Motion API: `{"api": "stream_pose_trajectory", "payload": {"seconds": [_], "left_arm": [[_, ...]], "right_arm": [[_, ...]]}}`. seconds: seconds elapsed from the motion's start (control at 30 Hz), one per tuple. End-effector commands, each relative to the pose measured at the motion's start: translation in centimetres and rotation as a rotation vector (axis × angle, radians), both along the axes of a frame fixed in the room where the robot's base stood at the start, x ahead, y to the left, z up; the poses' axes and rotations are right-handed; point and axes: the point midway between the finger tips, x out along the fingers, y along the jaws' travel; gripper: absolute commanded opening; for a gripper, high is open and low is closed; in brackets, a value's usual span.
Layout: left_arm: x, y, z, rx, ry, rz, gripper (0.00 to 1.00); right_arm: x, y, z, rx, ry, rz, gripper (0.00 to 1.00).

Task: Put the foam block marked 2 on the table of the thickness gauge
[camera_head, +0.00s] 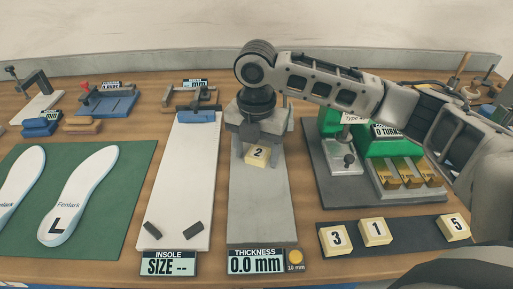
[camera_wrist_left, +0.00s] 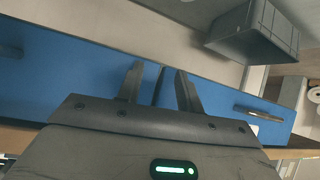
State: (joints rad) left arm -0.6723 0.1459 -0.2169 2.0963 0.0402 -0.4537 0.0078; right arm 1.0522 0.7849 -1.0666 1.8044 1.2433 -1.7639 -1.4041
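The foam block marked 2 (camera_head: 257,155) is at the far part of the thickness gauge's grey table (camera_head: 258,210), directly below my right gripper (camera_head: 258,146). The right gripper points down with its fingers around the block's far part. I cannot tell whether they press on it, or whether the block touches the table. The gauge display (camera_head: 256,263) reads THICKNESS 0.0 mm. My left gripper (camera_wrist_left: 159,70) shows in the left wrist view, its fingers apart with no object between them, over a blue surface. It is not in the head view.
Foam blocks 3 (camera_head: 336,239), 1 (camera_head: 375,232) and 5 (camera_head: 453,227) lie on a dark strip (camera_head: 409,244) at the right. The insole gauge (camera_head: 182,190) stands left of the thickness gauge. A green mat (camera_head: 110,225) holds insoles. A grey crate (camera_wrist_left: 255,32) is in the left wrist view.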

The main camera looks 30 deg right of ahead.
Motion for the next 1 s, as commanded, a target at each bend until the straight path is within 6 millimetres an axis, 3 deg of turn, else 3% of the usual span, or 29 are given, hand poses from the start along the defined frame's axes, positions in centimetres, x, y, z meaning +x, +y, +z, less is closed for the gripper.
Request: {"api": "stream_pose_trajectory", "payload": {"seconds": [0.27,0.8,1.0], "left_arm": [[0.0,0.0,-0.2,-0.001,0.0,0.0,0.36],[-0.1,0.1,0.3,0.01,0.006,-0.003,0.36],[-0.3,0.2,0.1,0.017,0.013,-0.005,0.36]], "right_arm": [[0.1,0.0,0.6,0.001,-0.004,0.001,0.61],[0.1,0.1,10.9,0.001,-0.004,0.001,0.61],[0.0,0.1,12.3,0.001,-0.001,-0.001,0.61]]}}
